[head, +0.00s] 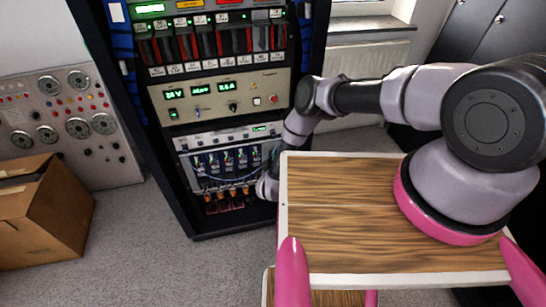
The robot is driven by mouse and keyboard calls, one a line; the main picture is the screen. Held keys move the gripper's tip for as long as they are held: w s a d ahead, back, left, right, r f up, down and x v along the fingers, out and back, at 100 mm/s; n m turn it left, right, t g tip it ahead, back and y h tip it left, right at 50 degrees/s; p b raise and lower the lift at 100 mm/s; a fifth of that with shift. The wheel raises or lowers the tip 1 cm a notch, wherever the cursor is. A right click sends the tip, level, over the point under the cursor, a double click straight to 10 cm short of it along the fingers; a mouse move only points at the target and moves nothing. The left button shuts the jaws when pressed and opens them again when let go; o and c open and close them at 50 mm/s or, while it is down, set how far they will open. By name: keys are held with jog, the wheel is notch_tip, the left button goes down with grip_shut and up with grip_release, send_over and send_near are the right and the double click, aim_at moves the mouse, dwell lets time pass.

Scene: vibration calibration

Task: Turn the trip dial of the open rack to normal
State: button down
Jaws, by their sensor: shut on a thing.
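The open rack (158,103) stands left of centre, a dark frame filled with stacked instrument panels. My arm reaches across from the right and bends down to the rack's lower right side. My gripper (264,187) is there, at the right end of the lower module (222,160) with exposed wiring. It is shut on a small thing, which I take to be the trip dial. The fingertips and the dial are hidden by the gripper and the wooden top, so the dial's setting cannot be read.
My wooden-topped base fills the lower right. A beige panel (258,86) with green displays and a black knob (232,107) sits above the module. A cardboard box (50,225) and a grey gauge panel (60,150) are at left. Carpet (150,240) before the rack is clear.

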jog(key=shift+a+n+t+h, duration=0.1)
jog(key=shift+n+t+h, duration=0.25)
jog(key=shift+n, duration=0.45)
jog(key=c, duration=0.6)
grip_release()
jog(key=shift+c, duration=0.2)
jog(key=v, duration=1)
jog(key=shift+s, duration=0.4)
